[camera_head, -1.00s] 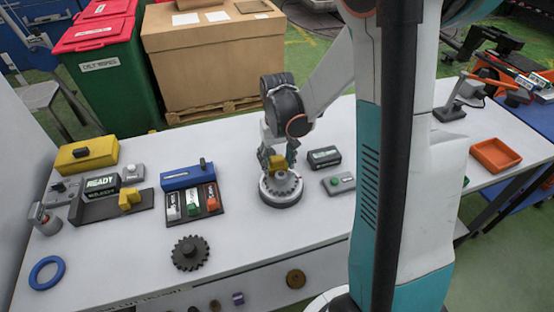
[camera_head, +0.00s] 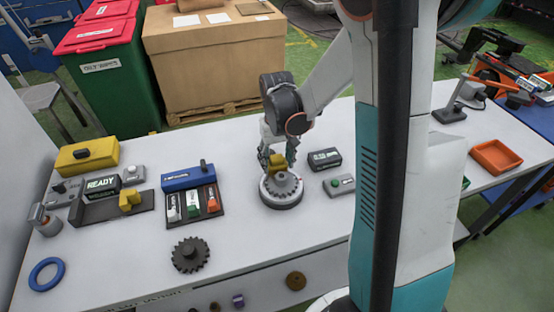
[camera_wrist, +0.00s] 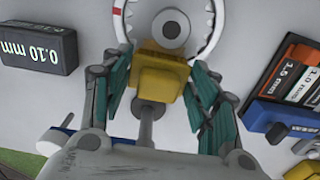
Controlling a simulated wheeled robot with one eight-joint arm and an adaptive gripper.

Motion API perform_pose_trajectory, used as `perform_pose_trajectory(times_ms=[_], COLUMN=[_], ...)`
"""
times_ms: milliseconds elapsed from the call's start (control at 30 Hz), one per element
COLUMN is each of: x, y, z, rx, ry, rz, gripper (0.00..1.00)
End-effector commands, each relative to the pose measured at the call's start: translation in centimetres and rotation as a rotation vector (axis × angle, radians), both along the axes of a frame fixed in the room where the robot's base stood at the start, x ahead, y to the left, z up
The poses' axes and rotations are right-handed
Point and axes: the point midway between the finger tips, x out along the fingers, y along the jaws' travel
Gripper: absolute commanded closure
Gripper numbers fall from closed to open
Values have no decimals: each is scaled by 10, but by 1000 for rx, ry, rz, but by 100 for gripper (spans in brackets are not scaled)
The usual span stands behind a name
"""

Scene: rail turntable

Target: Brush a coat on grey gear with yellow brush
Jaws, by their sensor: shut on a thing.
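The grey gear (camera_head: 286,186) lies flat on the round turntable (camera_head: 283,203) in the middle of the table. It also shows at the top of the wrist view (camera_wrist: 187,47). My gripper (camera_wrist: 160,82) is shut on the yellow brush (camera_wrist: 155,75), with a teal finger on each side of it. In the head view, my gripper (camera_head: 277,156) points down over the gear, and the brush (camera_head: 276,161) is at the gear's far left part. The brush's lower end is hidden, so I cannot tell whether it touches the gear.
Left are a labelled three-slot rack (camera_head: 191,206), a READY display (camera_head: 102,185) and a yellow box (camera_head: 86,157). A dark gear (camera_head: 190,255) and blue ring (camera_head: 46,274) lie nearer the front.

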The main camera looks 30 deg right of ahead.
Motion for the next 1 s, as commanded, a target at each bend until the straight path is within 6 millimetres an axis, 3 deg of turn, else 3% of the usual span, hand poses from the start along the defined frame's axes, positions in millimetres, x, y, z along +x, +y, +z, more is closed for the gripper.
perform_pose_trajectory(times_ms=[1000], x=[0], y=[0], z=[69], rx=[0], ry=[0], rz=[0], gripper=[64])
